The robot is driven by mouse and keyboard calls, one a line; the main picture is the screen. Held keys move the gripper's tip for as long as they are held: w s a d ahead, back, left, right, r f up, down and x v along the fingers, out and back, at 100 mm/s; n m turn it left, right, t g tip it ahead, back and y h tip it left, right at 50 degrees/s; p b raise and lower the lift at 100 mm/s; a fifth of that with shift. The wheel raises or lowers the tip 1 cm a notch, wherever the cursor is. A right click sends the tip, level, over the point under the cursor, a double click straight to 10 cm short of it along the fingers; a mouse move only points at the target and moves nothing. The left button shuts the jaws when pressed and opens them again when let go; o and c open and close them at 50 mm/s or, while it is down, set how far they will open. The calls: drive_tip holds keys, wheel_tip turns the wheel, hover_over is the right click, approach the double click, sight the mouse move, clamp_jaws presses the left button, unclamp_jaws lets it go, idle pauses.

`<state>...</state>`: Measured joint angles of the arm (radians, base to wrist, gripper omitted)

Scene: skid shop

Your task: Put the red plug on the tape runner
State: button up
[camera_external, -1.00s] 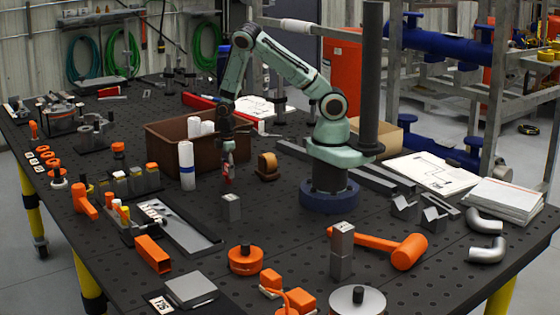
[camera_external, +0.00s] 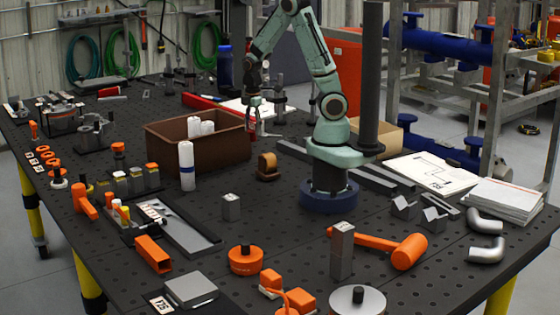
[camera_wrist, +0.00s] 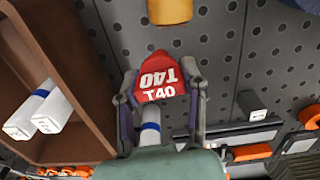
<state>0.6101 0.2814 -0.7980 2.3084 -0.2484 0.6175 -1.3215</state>
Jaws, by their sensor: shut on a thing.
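In the outside view my gripper (camera_external: 253,112) holds the plug (camera_external: 252,133) in the air, over or near the back right of the brown bin. The tape runner seems to be the small tan-and-brown thing (camera_external: 267,165) on the table right of the bin. A tan thing at the top edge of the wrist view (camera_wrist: 170,12) looks like it. The plug is apart from it.
The brown bin (camera_external: 222,158) holds white rolls, and another white roll (camera_external: 186,166) stands before it. A grey block (camera_external: 231,207) stands in front. The dark table is free between the tan thing and that block. Grey bars (camera_external: 368,178) lie to the right.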

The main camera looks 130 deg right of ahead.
sight(267, 154)
drive_tip(key=s+a+r, duration=0.2)
drive_tip(key=s+r, duration=0.1)
drive_tip(key=s, duration=0.1)
drive_tip(key=shift+m, duration=0.5)
drive_tip(key=shift+w+f, duration=0.1)
drive_tip(key=shift+f, duration=3.6)
drive_tip(key=shift+f, duration=0.2)
drive_tip(key=o, duration=1.1)
drive_tip(key=shift+o, duration=0.2)
drive_tip(key=shift+r, duration=0.1)
